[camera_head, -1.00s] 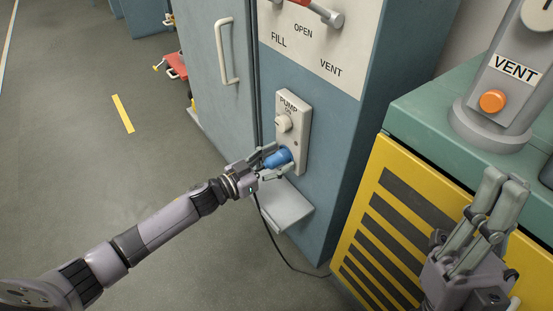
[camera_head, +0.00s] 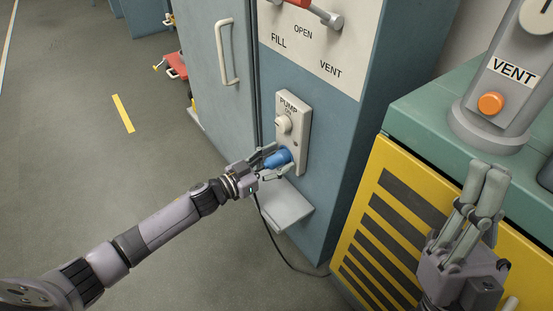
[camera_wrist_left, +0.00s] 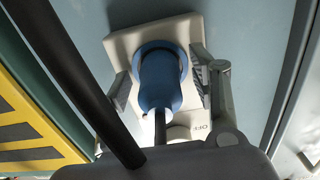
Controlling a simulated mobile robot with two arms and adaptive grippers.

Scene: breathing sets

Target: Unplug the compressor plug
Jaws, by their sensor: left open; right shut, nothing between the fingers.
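The blue compressor plug (camera_head: 278,158) sits in the lower part of the pale PUMP socket plate (camera_head: 293,130) on the cabinet's blue-grey face. In the left wrist view the plug (camera_wrist_left: 160,80) fills the middle, seated against the plate (camera_wrist_left: 125,45), with its cable running back towards the camera. My left gripper (camera_head: 277,164) is open, with one finger on each side of the plug. In the wrist view gaps show between the fingers and the plug. My right gripper (camera_head: 487,185) is shut and empty, in front of the yellow and green unit.
A small grey shelf (camera_head: 286,206) sticks out below the socket. A dark cable (camera_head: 272,240) hangs down to the floor. The yellow striped unit (camera_head: 385,215) and the VENT post (camera_head: 505,95) stand at the right.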

